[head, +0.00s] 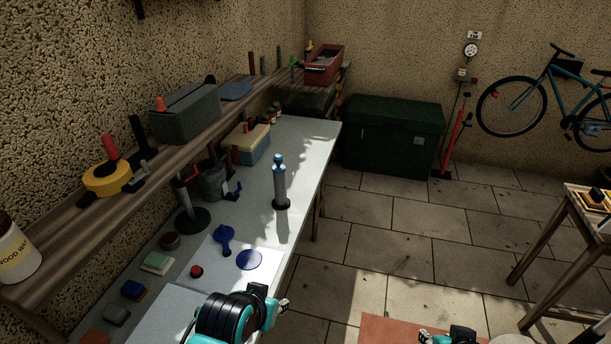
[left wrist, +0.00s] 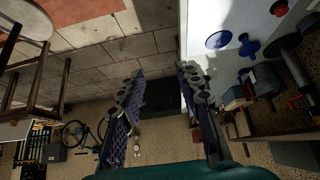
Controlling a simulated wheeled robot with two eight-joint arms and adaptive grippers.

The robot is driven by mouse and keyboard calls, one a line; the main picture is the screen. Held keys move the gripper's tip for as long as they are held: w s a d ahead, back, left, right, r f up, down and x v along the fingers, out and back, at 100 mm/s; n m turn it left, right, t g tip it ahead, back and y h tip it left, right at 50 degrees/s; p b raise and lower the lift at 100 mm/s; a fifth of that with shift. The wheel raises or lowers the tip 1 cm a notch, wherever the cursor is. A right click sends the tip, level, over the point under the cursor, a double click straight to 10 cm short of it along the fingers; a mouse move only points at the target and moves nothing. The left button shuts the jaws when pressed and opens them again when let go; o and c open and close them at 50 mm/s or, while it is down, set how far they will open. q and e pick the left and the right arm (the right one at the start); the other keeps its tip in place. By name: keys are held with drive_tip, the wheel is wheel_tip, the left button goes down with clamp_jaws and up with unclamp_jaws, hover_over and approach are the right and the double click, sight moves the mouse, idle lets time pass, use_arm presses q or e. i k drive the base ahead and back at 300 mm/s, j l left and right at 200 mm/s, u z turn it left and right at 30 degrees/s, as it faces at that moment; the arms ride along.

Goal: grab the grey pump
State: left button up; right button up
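The grey pump (head: 280,187) stands upright on the white workbench (head: 301,140), near its right edge. It has a blue-grey cylinder body, a blue top and a dark round base. My left gripper (head: 282,305) is at the near end of the bench, well short of the pump and not touching it. The left wrist view shows its two fingers (left wrist: 160,90) spread apart with nothing between them. I cannot make out the pump in that view. Part of my right arm (head: 450,337) shows at the bottom edge, and its finger state is unclear.
A blue disc (head: 249,260), a blue tool (head: 225,238) and a red knob (head: 196,271) lie left of the pump's near side. A dark round-based stand (head: 193,219) is further left. A wooden shelf (head: 130,160) runs above the bench's left side.

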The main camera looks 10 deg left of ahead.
sight(281, 201)
drive_tip(key=i+u, duration=0.15)
drive_tip(key=i, duration=0.25)
drive_tip(key=i+l+u, duration=0.15)
drive_tip(key=i, duration=0.3)
drive_tip(key=i+l+u, duration=0.2)
drive_tip(key=i, duration=0.2)
